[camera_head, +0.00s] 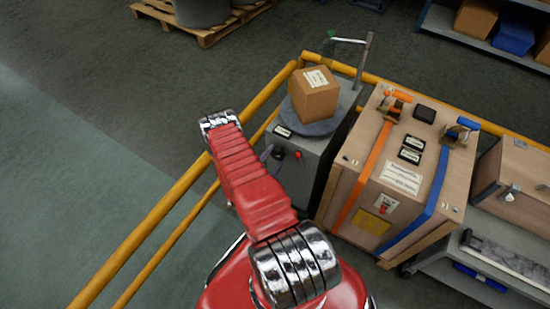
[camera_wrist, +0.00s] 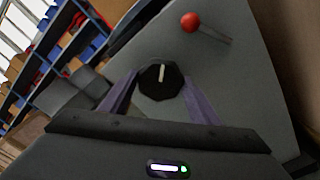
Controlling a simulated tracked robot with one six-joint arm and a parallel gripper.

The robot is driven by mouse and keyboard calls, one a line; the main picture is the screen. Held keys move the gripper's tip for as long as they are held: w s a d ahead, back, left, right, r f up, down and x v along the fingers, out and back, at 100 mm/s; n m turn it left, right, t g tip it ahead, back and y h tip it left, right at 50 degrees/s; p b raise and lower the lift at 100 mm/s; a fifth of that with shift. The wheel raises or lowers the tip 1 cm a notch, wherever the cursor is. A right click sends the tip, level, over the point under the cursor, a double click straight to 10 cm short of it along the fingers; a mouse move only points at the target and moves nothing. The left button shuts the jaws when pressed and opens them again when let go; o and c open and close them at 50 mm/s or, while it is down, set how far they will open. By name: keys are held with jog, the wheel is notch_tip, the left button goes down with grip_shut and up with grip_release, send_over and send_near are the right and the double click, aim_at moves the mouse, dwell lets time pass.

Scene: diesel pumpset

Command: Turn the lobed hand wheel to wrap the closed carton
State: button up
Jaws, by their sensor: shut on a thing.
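The lobed hand wheel (camera_wrist: 158,80) is black with a white pointer mark, on the grey face of the wrapping machine. In the wrist view the mark points nearly straight up. My gripper (camera_wrist: 157,90) has its two purple fingers on either side of the wheel, shut on it. In the head view my gripper (camera_head: 270,154) reaches the machine's front face; the wheel (camera_head: 279,155) shows small and dark there. The closed carton (camera_head: 313,97) is brown with a white label and sits on the round grey turntable (camera_head: 321,126) on top of the machine (camera_head: 313,158).
A red-knobbed lever (camera_wrist: 190,22) sits near the wheel, on the same face. A large wooden crate (camera_head: 373,195) with orange and blue straps stands right of the machine. A yellow rail (camera_head: 175,202) runs along the left. A grey post (camera_head: 363,62) rises behind the carton.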

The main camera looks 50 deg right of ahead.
jog(key=shift+m, duration=1.7)
jog(key=shift+s, duration=0.1)
jog(key=shift+f, duration=0.1)
jog(key=o, duration=1.1)
jog(key=shift+c, duration=0.2)
jog(key=shift+a, duration=0.1)
jog(key=s+a, duration=0.1)
jog(key=a, duration=1.2)
jog(key=shift+a, duration=0.3)
jog(key=shift+s, duration=0.1)
jog(key=shift+c, duration=0.2)
